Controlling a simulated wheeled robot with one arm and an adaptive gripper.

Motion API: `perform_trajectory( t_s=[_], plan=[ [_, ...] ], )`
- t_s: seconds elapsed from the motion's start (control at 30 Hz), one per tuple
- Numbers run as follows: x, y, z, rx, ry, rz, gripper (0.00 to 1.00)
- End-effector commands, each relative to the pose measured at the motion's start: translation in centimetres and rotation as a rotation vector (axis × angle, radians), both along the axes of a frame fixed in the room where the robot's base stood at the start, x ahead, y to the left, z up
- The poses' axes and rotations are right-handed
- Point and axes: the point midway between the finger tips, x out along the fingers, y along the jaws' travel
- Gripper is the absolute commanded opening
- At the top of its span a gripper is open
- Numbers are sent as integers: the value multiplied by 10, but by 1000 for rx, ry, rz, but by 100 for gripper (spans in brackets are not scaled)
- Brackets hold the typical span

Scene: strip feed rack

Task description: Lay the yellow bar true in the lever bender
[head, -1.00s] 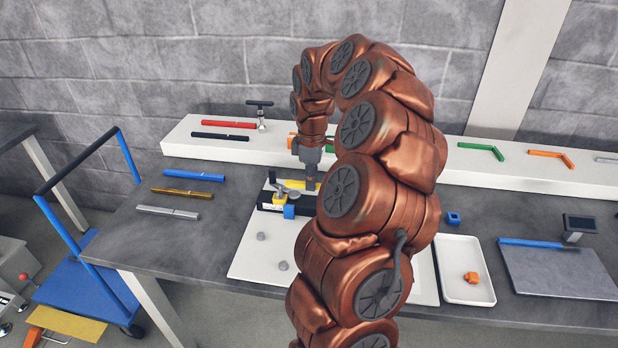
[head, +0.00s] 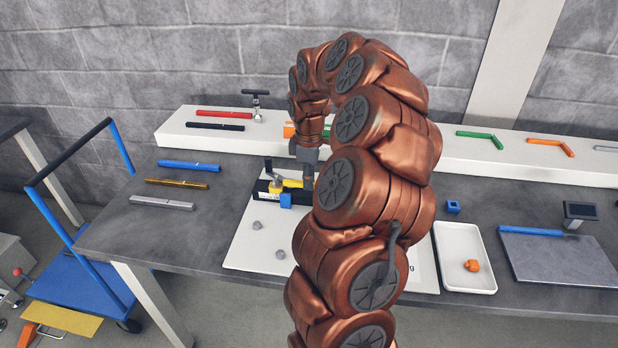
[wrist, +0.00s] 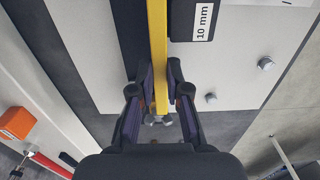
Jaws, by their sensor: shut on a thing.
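The yellow bar (head: 292,183) is at the lever bender (head: 262,190), a dark fixture with a round silver part and an upright black handle. In the wrist view the bar (wrist: 158,35) runs from the top edge down between the fingers of my gripper (wrist: 159,84), which are shut on it. In the head view my gripper (head: 307,176) is at the right end of the bender, partly hidden by my arm. I cannot tell whether the bar is fully seated.
Blue, gold and silver bars (head: 162,203) lie on the bench at left. A white shelf (head: 170,135) runs behind, with red and black bars and bent pieces. A white tray (head: 445,280) holds an orange piece. Grey knobs (head: 257,225) stand on the white board (head: 240,255).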

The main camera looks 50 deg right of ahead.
Motion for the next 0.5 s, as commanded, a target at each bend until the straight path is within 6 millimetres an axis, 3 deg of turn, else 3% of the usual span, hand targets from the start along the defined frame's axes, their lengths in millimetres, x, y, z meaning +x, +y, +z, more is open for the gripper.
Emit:
perform_trajectory(
  t_s=[0.5],
  plan=[
    [0,0,-6,-1,-1,0,0]
  ],
)
